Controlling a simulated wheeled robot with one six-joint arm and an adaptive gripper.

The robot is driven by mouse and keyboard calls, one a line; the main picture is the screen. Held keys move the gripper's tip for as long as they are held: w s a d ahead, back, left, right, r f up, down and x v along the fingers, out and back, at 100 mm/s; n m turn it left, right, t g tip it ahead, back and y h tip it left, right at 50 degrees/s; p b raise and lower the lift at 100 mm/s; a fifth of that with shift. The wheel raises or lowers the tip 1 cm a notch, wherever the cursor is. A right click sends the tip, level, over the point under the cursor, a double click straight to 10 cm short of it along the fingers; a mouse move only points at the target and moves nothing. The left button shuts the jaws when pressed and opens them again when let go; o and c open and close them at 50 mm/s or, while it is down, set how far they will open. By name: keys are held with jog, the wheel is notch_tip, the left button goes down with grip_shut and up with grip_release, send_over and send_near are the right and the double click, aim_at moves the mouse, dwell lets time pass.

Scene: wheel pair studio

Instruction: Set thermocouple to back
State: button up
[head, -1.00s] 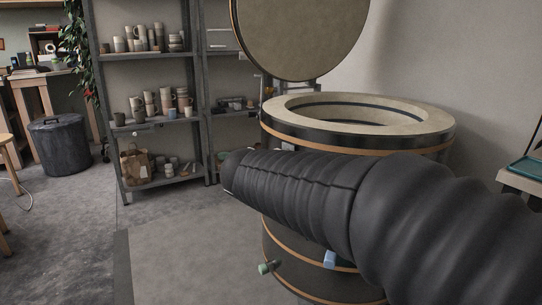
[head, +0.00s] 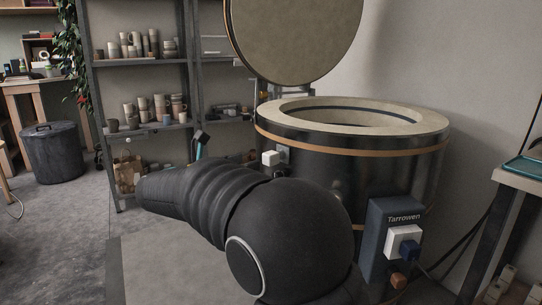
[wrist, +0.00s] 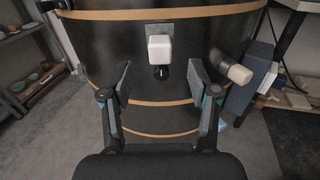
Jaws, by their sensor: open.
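A dark round kiln (head: 340,165) stands with its lid (head: 295,35) raised. A white block on a grey plate (wrist: 160,49), with a black knob (wrist: 161,72) under it, is on the kiln wall; the white block also shows in the head view (head: 270,158). No label marks it, so I cannot tell whether it is the thermocouple switch. My gripper (wrist: 161,80) is open and empty, its fingers either side of the knob and apart from it. In the head view my arm hides most of it.
A control box marked Tarrowen (head: 377,225), with a white block and blue knob, is on the kiln's right. A cream-tipped peg (wrist: 236,73) juts out near my right finger. Pottery shelves (head: 150,90) stand behind; a table (head: 518,180) is at right.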

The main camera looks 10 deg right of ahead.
aim_at(266, 155)
jog(key=b+x, duration=0.1)
jog(key=x, duration=0.9)
jog(key=shift+c, duration=0.2)
grip_shut()
